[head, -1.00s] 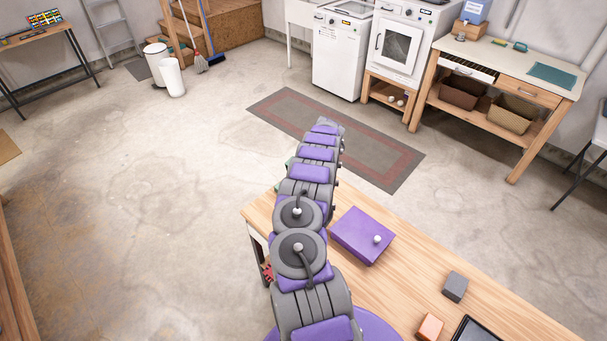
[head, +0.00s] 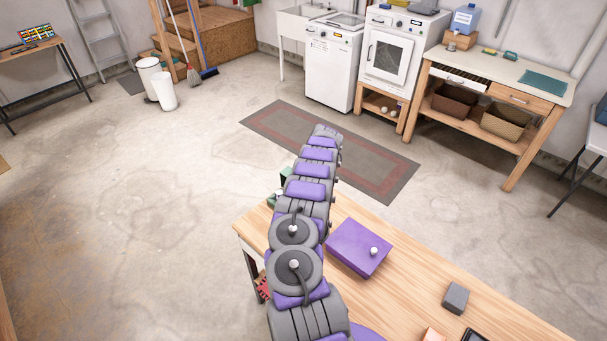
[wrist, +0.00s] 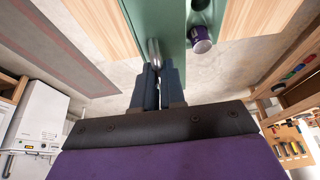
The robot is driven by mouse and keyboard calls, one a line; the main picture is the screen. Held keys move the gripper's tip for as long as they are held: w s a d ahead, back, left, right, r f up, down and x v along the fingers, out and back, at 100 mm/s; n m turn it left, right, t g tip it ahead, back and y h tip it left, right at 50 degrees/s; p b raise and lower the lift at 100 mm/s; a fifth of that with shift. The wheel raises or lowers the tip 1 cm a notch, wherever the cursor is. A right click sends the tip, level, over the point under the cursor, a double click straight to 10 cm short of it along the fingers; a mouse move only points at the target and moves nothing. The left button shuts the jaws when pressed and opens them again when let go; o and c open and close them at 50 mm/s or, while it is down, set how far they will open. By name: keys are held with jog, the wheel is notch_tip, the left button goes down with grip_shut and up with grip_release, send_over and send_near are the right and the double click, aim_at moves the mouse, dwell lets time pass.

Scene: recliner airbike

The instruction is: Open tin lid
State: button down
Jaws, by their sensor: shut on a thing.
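A green tin shows in part in the head view (head: 272,201), at the table's far left edge and mostly hidden behind my arm. A dark green piece (head: 286,175) stands up just beyond it; I cannot tell whether it is the lid. In the wrist view a flat green panel (wrist: 168,22) bears a silver knob (wrist: 154,53). My gripper (wrist: 156,70) has its dark fingers closed around that knob. A purple and white cylinder (wrist: 201,40) shows beside the panel against a darker green part. The gripper is hidden in the head view.
The wooden table (head: 415,279) carries a purple box (head: 358,248) with a white knob, right of my arm. Floor left of the table is clear.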

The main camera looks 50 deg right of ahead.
jog(key=c, duration=1.2)
grip_release()
jog(key=shift+r, duration=0.1)
jog(key=v, duration=1.7)
